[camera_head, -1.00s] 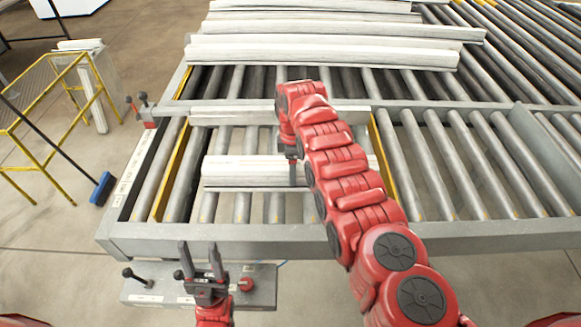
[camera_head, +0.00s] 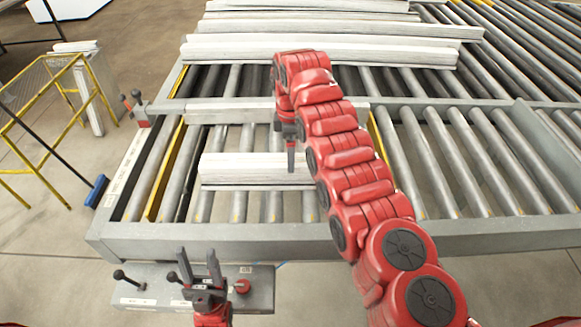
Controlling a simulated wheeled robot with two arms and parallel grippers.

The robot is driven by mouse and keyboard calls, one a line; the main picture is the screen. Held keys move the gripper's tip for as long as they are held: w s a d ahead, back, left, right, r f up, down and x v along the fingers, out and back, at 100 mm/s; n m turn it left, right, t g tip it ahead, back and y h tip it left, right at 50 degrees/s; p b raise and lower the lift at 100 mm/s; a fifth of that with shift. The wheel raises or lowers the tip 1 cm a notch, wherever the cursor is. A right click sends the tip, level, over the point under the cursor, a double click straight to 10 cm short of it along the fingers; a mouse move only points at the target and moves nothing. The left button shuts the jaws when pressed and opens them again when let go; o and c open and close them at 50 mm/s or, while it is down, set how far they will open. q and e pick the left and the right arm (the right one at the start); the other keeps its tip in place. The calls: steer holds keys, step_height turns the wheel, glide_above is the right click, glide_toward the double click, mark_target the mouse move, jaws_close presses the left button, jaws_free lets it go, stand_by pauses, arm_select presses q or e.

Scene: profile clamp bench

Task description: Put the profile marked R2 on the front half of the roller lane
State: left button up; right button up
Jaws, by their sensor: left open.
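A pale profile (camera_head: 240,169) lies crosswise on the front part of the roller lane (camera_head: 230,207), between two yellow strips. Another pale profile (camera_head: 230,113) lies farther back, along the lane's rear rail. No R2 mark is readable on either. My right gripper (camera_head: 291,168) points down over the front profile, with its fingertips at the profile in the picture. Its fingers overlap from here, so neither gap nor contact is clear. My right arm hides the profile's right end. My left gripper (camera_head: 199,265) is open and empty, fingers up, in front of the lane by the control panel.
Several long profiles (camera_head: 320,50) lie on the rollers at the back. The grey panel (camera_head: 150,288) with levers and a red knob stands in front of the lane. A yellow railing (camera_head: 75,90) and blue broom (camera_head: 97,191) stand at left. Rollers at right (camera_head: 455,165) are bare.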

step_height(320, 180, up, 3)
steer(key=shift+f, duration=0.1)
step_height(320, 180, up, 3)
steer(key=p, duration=0.4)
steer(key=shift+r+p, duration=0.45)
steer(key=shift+p, duration=0.15)
